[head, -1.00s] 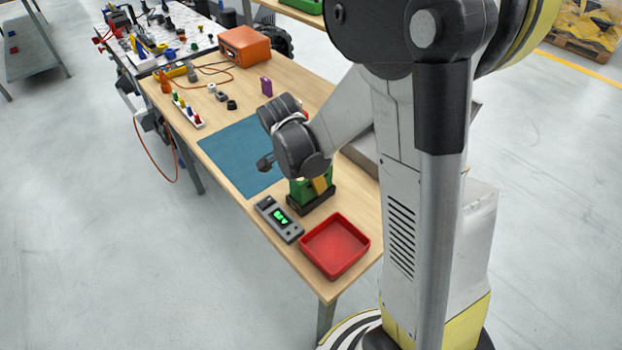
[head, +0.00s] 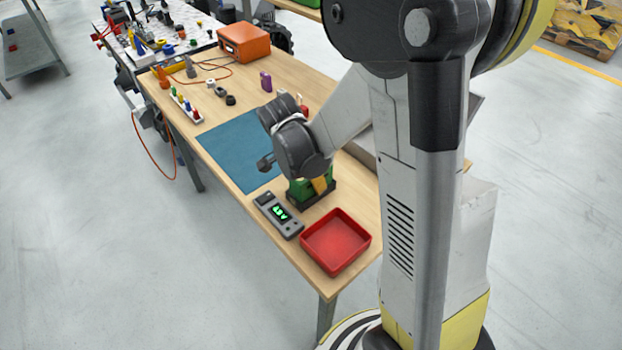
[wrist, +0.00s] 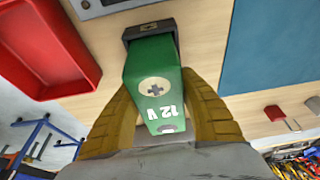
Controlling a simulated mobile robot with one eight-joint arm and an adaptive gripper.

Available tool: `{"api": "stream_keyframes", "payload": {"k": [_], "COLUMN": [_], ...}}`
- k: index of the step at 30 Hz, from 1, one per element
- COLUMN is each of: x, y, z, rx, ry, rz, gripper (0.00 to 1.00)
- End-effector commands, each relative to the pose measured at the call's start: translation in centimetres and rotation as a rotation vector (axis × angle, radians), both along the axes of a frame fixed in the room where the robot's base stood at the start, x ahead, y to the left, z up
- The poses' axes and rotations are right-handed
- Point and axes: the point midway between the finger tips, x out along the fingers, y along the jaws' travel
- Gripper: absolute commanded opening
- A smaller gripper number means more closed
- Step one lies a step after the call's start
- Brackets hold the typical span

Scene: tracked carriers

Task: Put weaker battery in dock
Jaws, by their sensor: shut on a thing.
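A green battery (wrist: 150,65) marked "12 V" with a plus sign is between the two yellow fingers of my gripper (wrist: 157,88) in the wrist view. My gripper is shut on it. The battery's far end meets a dark cradle (wrist: 150,28); I cannot tell how deep it sits. In the head view the green battery (head: 296,189) is over the dark cradle (head: 318,198), partly hidden by my wrist. A grey meter (head: 278,215) with lit green digits lies beside the cradle; the digits are too small to read surely. I cannot make out a second battery.
An empty red tray (head: 335,242) is near the table's front corner. A blue mat (head: 232,150) lies beyond the cradle. A purple block (head: 266,81), a rack of coloured pegs (head: 187,108) and an orange box (head: 243,42) stand farther back. My arm hides the table's right side.

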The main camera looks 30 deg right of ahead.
Motion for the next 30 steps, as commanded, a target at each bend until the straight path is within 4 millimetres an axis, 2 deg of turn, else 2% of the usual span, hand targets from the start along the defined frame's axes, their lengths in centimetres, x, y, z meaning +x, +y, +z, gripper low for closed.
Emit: {"api": "stream_keyframes", "payload": {"k": [8,9,11,20,23,26,30], "x": [0.0,0.0,0.0,0.0,0.0,-0.1,-0.3], "y": [0.0,0.0,0.0,0.0,0.2,0.6,1.5], "z": [-0.6,-0.6,-0.6,-0.6,-0.1,1.3,4.3], "rx": [-0.001,-0.001,-0.001,0.001,0.0,0.0,0.0], "ry": [0.0,0.0,0.0,0.0,0.0,0.0,0.001], "rz": [0.0,0.0,0.0,0.0,0.001,0.001,0.002], "gripper": [0.02,0.46,0.65,0.67,0.67,0.67,0.67]}}
